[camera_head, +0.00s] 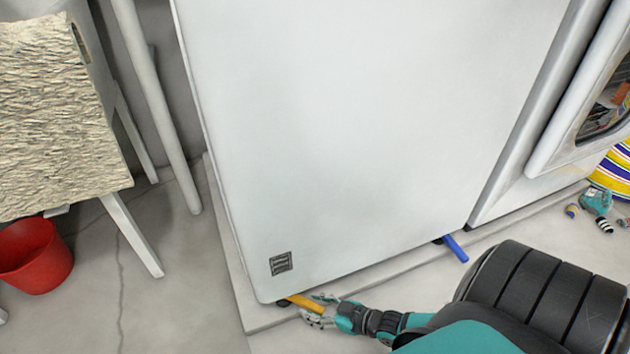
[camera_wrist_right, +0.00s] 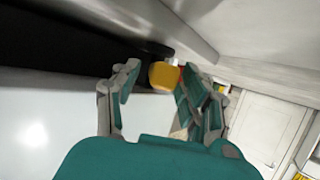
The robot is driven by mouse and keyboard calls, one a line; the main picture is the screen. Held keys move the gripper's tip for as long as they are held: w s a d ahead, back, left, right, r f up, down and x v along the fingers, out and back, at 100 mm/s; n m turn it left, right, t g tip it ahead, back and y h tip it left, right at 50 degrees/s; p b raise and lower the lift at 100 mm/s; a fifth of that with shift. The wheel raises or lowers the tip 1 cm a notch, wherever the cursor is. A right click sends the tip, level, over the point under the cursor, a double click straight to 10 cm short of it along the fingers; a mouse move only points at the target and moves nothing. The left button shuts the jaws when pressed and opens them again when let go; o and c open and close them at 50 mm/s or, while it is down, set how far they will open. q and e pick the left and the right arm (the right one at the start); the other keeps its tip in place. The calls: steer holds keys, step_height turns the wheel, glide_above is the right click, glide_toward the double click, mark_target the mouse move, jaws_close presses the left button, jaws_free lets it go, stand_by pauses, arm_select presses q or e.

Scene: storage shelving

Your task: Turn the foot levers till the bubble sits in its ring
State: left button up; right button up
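A big white appliance (camera_head: 340,130) fills the middle of the head view, standing on a low slab. An orange foot lever (camera_head: 305,302) sticks out under its front left corner. A blue foot lever (camera_head: 455,248) sticks out under its edge farther right. My right gripper (camera_head: 322,309) is at the orange lever. In the right wrist view my right gripper (camera_wrist_right: 160,98) has its fingers apart, with the orange lever's end (camera_wrist_right: 163,76) between their tips, closer to the right-hand finger; contact is unclear. No bubble or ring can be seen. My left gripper is out of view.
A red bucket (camera_head: 36,256) stands on the floor at the left, below a rough beige slab (camera_head: 55,115) with white legs. A second white appliance (camera_head: 545,120) stands at the right. Small items (camera_head: 603,225) and a striped object (camera_head: 615,170) lie near it.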

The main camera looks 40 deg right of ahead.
steer(key=v, duration=1.2)
stand_by(0.4)
